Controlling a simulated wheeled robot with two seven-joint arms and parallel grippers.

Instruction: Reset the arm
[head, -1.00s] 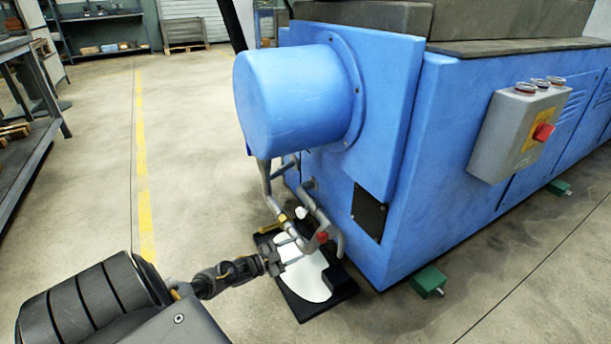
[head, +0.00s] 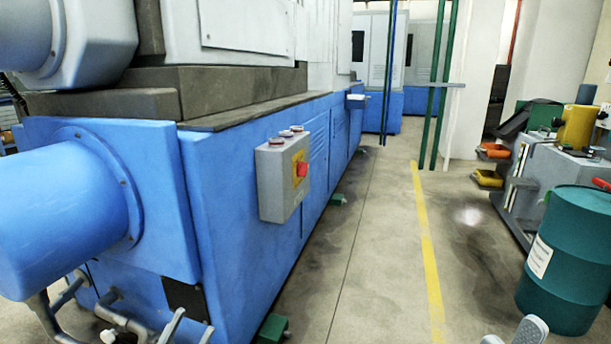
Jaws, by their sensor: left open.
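My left gripper (head: 188,331) shows at the bottom edge of the head view, low in front of the blue machine. Its two pale fingers are apart and nothing shows between them. The rest of that arm is below the frame. My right gripper (head: 512,334) is at the bottom edge on the right, in front of the teal drum. Two light grey fingertips show with a gap between them and nothing visible in it. Most of it is cut off by the frame.
The blue grinder (head: 230,190) fills the left, with bent pipes (head: 115,325) low at its corner and a control box (head: 283,178) on its side. A teal drum (head: 570,262) and a grey cart (head: 535,175) stand right. The aisle with a yellow line (head: 428,265) is clear.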

